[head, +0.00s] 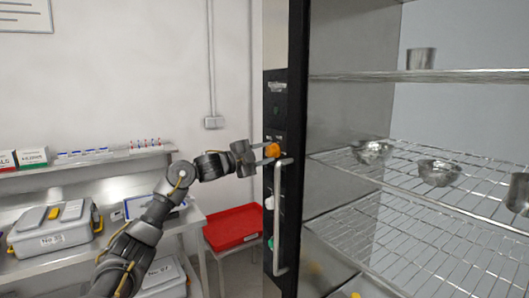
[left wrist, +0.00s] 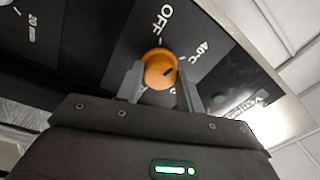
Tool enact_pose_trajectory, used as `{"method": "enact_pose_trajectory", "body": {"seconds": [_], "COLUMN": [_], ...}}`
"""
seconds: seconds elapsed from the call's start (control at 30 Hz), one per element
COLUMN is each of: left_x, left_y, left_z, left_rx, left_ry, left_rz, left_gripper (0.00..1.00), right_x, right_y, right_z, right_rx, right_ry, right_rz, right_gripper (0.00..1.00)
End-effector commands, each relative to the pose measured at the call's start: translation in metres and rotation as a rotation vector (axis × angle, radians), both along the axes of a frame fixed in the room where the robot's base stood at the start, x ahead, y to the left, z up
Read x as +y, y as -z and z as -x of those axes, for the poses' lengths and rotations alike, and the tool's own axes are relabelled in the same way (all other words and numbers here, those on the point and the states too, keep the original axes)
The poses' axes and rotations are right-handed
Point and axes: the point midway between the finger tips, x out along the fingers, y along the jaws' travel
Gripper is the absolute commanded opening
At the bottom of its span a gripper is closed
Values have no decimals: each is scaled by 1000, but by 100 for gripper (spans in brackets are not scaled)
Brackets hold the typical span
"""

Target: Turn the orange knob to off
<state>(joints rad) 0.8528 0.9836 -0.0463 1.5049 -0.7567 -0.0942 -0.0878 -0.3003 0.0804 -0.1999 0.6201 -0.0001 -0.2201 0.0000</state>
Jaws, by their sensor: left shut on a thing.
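My right gripper is not in view.
A vertical metal handle (head: 279,215) runs down the strip just below the knob. White (head: 269,203) and green (head: 270,243) knobs sit lower. Wire racks (head: 430,175) with metal bowls are at the right. A red tray (head: 232,227) and grey case (head: 52,228) stand at the left.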

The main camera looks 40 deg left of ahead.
Motion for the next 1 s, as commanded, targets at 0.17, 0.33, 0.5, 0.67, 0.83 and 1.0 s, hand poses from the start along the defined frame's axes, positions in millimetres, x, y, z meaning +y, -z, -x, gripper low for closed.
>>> {"method": "enact_pose_trajectory", "body": {"seconds": [0.17, 0.33, 0.5, 0.67, 0.83, 1.0], "left_x": [0, -1, -1, -1, -1, -2], "left_y": [-2, -2, -2, -2, -1, -1], "left_z": [0, 0, 0, 0, 0, 1], "left_rx": [49, 94, 138, 172, 196, 213], "left_ry": [-1, -1, -1, -2, -1, -1], "left_rz": [161, 315, 455, 566, 652, 707], "left_gripper": [14, 14, 14, 14, 14, 14], "right_x": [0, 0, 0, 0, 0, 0], "right_y": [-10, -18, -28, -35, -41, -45], "right_z": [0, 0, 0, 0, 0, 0], "right_rx": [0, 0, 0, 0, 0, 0], "right_ry": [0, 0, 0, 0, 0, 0], "right_rz": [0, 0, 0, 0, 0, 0], "right_gripper": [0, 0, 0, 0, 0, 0]}}
